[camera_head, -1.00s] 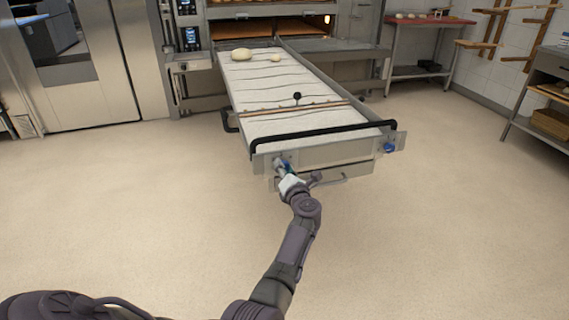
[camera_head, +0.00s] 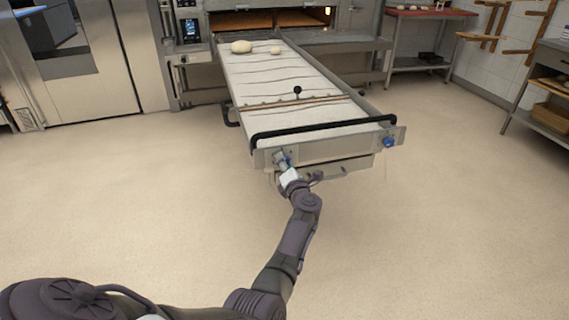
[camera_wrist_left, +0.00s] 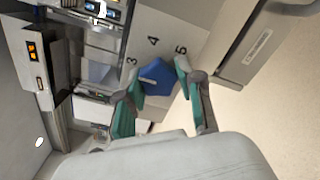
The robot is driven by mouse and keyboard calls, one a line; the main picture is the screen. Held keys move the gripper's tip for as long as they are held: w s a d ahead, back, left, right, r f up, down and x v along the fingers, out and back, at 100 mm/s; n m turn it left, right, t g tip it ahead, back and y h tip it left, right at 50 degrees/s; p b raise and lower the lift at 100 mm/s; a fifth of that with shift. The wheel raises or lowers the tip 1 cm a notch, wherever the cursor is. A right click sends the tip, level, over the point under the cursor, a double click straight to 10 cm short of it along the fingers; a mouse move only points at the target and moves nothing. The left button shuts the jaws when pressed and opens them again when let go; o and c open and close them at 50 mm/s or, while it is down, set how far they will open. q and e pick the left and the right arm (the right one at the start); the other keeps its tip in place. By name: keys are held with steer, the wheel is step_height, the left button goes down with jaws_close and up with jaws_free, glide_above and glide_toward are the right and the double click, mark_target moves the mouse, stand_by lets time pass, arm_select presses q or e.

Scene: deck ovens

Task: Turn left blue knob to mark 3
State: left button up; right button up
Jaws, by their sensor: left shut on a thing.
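The left blue knob (camera_wrist_left: 157,76) sits on the front plate (camera_head: 263,157) of the oven loader. In the left wrist view it lies between the two green-padded fingers of my left gripper (camera_wrist_left: 153,92), which is shut on it. Marks 3, 4 and 5 show on the plate around the knob; I cannot tell which one it points to. In the head view my left gripper (camera_head: 284,163) is at the plate's left end and mostly hides this knob. The right blue knob (camera_head: 389,142) is at the plate's right end, untouched. My right gripper is not in view.
A black bar (camera_head: 325,131) runs across the loader's front. A red-topped table (camera_head: 430,13) stands at the back right. Floor is free on both sides.

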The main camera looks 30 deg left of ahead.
arm_select(q)
steer(key=o, duration=1.2)
steer(key=shift+c, duration=0.2)
step_height(320, 180, up, 10)
steer(key=shift+f, duration=0.1)
